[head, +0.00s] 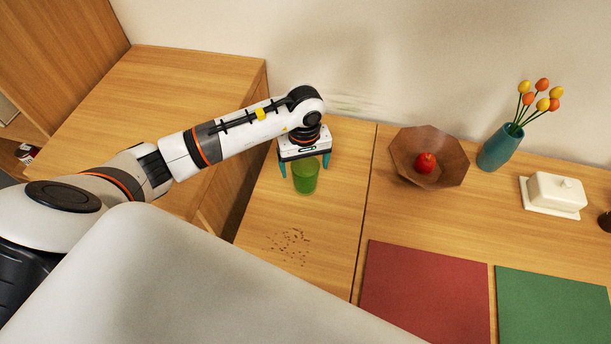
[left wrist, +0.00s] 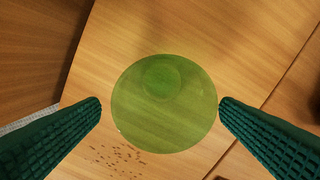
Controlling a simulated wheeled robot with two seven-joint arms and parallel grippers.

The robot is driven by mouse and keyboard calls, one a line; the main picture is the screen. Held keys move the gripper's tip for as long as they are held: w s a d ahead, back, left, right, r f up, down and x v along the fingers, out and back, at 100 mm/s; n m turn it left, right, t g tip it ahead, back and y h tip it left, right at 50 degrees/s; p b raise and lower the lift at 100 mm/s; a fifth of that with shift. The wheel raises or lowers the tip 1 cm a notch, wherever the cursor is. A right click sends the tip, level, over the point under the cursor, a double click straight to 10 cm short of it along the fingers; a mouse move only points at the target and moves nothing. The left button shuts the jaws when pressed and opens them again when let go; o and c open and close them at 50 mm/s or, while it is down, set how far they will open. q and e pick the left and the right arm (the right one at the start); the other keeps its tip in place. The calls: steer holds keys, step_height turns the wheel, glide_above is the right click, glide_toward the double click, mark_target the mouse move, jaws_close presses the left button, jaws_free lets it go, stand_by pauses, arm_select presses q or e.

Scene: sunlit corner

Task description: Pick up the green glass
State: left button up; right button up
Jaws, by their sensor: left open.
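The green glass (head: 305,178) stands upright on the wooden counter, near the wall end. It is see-through, and in the left wrist view I look down on its round shape (left wrist: 164,104). My left gripper (head: 305,170) is above the glass and points down. Its two teal fingers are open, one on each side of the glass, and in the left wrist view (left wrist: 160,106) a gap shows on both sides. Nothing is held. My right gripper is not in view.
Dark crumbs (head: 289,246) lie on the counter in front of the glass. A wooden bowl (head: 405,155) with a red apple (head: 425,163), a teal vase (head: 499,149) of flowers and a white butter dish (head: 554,194) stand to the right. Red (head: 425,290) and green (head: 551,308) mats lie nearer.

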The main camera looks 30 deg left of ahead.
mark_target(305, 172)
arm_select(q)
steer(key=shift+w+f+p, duration=0.15)
steer(key=shift+f+p, duration=0.1)
steer(key=shift+f, duration=0.9)
steer(key=shift+w+f+p, duration=0.15)
steer(key=shift+f+p, duration=0.1)
steer(key=shift+f, duration=0.85)
steer(key=shift+c, duration=0.3)
steer(key=c, duration=1.2)
